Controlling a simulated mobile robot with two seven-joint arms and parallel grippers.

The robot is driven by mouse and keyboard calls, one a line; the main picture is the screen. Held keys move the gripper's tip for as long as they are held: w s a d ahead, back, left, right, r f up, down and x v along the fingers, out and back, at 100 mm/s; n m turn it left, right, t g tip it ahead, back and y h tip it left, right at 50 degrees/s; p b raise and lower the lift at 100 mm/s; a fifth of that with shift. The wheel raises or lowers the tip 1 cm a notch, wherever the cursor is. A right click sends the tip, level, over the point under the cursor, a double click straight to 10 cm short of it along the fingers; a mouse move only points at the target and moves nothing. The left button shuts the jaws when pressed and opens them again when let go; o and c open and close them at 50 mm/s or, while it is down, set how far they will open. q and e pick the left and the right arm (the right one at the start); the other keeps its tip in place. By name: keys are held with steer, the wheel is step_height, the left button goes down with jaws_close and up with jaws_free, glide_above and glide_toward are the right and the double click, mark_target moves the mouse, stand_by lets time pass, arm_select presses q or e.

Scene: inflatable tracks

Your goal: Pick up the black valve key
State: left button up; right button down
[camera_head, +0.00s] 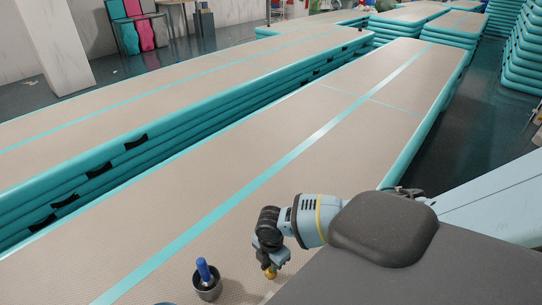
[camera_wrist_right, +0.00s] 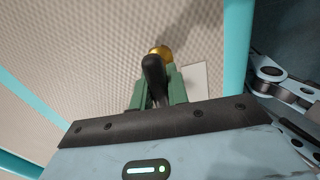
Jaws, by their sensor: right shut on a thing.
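The black valve key (camera_wrist_right: 154,72) stands between the green fingers of my right gripper (camera_wrist_right: 157,97) in the right wrist view. The fingers are closed on its dark shaft. A brass-coloured end (camera_wrist_right: 160,52) shows beyond it. In the head view my right gripper (camera_head: 270,262) points down low over the beige track (camera_head: 330,140). The brass-coloured end (camera_head: 270,272) shows at its tip, while the black part is hard to make out there. I cannot tell whether the key touches the track.
A dark metal cup (camera_head: 208,289) with a blue-handled thing (camera_head: 203,269) in it stands left of my right gripper. A pale flat piece (camera_wrist_right: 196,78) lies by the fingers in the wrist view. A second inflatable track (camera_head: 130,110) runs alongside. The track beyond is clear.

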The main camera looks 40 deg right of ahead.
steer(key=shift+s+a+r, duration=0.1)
steer(key=shift+a+r, duration=0.05)
steer(key=shift+r, duration=0.5)
steer(key=shift+s+a+r, duration=0.1)
steer(key=shift+a+r, duration=0.05)
steer(key=shift+r, duration=0.45)
steer(key=s+a+r, duration=0.1)
steer(key=s+a, duration=0.9)
steer(key=a, duration=0.1)
steer(key=shift+s+a+p, duration=0.15)
steer(key=shift+s+p, duration=0.05)
steer(key=shift+p, duration=0.15)
